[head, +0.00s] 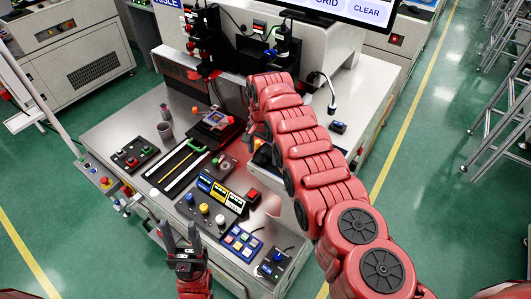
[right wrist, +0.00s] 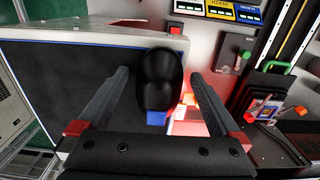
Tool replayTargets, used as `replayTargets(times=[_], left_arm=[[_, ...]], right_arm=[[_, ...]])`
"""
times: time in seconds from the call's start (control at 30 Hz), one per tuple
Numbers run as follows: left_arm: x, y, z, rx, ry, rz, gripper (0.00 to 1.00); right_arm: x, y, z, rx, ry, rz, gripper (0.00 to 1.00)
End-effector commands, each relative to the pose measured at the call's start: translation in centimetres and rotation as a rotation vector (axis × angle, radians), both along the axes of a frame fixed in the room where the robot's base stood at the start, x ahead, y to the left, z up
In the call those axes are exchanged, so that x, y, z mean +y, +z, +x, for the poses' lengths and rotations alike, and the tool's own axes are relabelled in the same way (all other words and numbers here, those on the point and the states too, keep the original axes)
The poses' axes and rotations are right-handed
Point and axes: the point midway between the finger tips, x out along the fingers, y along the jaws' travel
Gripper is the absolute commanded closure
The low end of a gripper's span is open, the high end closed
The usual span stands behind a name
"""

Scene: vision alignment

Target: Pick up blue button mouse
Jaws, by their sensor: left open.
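A black mouse (right wrist: 164,80) with a blue part (right wrist: 157,118) at its near end lies on a dark, blue-edged pad (right wrist: 85,85) in the right wrist view. My right gripper (right wrist: 160,76) is open, with one finger on each side of the mouse and visible gaps between. Whether the fingers are level with the mouse or above it, I cannot tell. In the head view my right arm hides this gripper and the mouse. My left gripper (head: 181,234) is open and empty by the table's front edge in the head view.
The grey worktable (head: 115,125) holds a button box (head: 131,154), a slotted black plate (head: 176,168), yellow-and-blue modules (head: 219,192), a keypad (head: 241,243) and a joystick box (head: 275,264). A monitor (head: 330,8) and machine head stand behind.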

Motion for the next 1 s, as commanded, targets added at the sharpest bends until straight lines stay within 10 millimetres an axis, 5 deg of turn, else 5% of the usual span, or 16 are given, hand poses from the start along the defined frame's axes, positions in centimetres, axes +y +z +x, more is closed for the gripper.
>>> replayTargets(times=[0.03, 0.47, 1.0], left_arm=[[0.0, 0.0, 0.0, 0.0, 0.0, 0.0, 0.5], [0.0, 0.0, 0.0, 0.0, 0.0, 0.0, 0.5], [0.0, 0.5, 0.0, 0.0, 0.0, 0.0, 0.5]], right_arm=[[0.0, 0.0, 0.0, 0.0, 0.0, 0.0, 0.09], [0.0, 0.0, 0.0, 0.0, 0.0, 0.0, 0.84], [0.0, 1.3, 0.0, 0.002, 0.0, -0.001, 0.84]])
